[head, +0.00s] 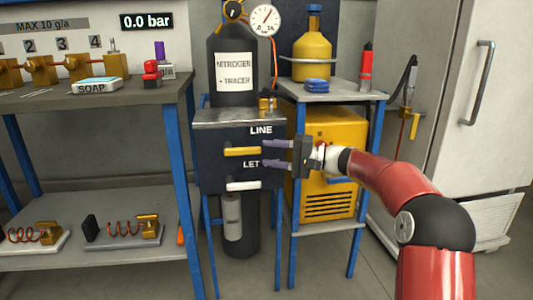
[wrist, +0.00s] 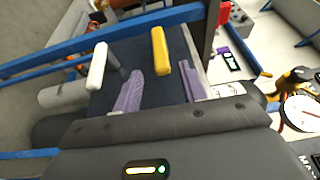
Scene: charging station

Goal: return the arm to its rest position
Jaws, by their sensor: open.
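My gripper (head: 277,154) is open and empty, with two purple fingers pointing left in the head view. It is in front of the dark valve panel (head: 210,170) marked LINE and LET. The yellow handle (head: 243,151) is just left of the fingertips, and the white handle (head: 243,186) is below it. In the wrist view my gripper (wrist: 160,92) has its fingers spread. The yellow handle (wrist: 160,51) and the white handle (wrist: 97,66) lie beyond them, and neither is between the jaws. My red and black arm reaches in from the lower right.
A black nitrogen cylinder (head: 232,72) with a gauge (head: 265,20) stands above the panel. A yellow machine (head: 340,165) stands under a shelf with a yellow bottle (head: 313,45) and red tube (head: 366,70). A bench (head: 150,90) is left, a white fridge (head: 490,120) right.

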